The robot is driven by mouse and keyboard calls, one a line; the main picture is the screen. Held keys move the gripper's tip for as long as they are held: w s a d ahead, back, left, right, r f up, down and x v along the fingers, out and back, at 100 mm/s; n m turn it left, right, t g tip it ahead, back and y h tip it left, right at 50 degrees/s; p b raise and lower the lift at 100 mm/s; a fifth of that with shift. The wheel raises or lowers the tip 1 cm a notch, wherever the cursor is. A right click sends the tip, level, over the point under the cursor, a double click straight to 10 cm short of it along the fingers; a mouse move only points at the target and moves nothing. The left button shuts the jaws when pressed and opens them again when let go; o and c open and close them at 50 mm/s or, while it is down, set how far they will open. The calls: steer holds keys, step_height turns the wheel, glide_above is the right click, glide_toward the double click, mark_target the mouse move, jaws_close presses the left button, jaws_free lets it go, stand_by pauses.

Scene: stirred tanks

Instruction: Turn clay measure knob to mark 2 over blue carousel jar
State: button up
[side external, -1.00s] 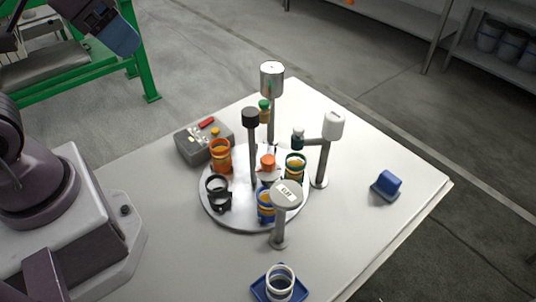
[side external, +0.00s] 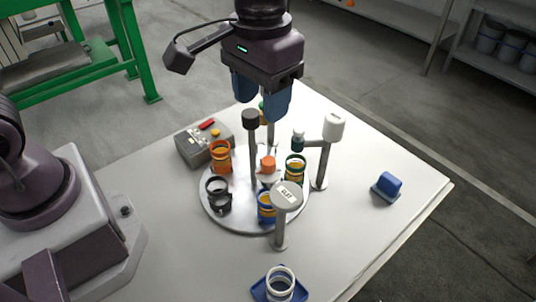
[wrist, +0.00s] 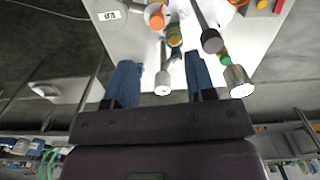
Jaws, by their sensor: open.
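A round grey head with a small label (side external: 287,196) tops a post at the front of the turntable; its lettering is too small to read surely. It also shows at the top left of the wrist view (wrist: 107,14). The blue carousel jar (side external: 266,210) stands beside that post, partly hidden by the head. My gripper (side external: 261,108) is open and empty, pointing down above the back of the turntable, away from the labelled head. In the wrist view its blue fingers (wrist: 160,68) stand apart. I cannot make out knob marks.
The turntable (side external: 234,222) also carries orange, green and black-ringed holders. A black-topped post (side external: 251,119), a white-headed post (side external: 334,127) and a silver-headed post (wrist: 238,82) rise nearby. A control box (side external: 200,145), blue block (side external: 389,182) and blue tray (side external: 258,290) lie around.

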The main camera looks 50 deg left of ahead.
mark_target(268, 161)
steer(key=f, duration=0.4)
steer(key=f+n, duration=0.1)
steer(key=f, duration=0.3)
steer(key=f+n, duration=0.1)
steer(key=f, duration=0.3)
steer(key=shift+w+d, duration=0.3)
steer(key=shift+d, duration=0.05)
steer(key=shift+r, duration=0.1)
steer(key=shift+c, duration=0.2)
steer(key=c, duration=0.9)
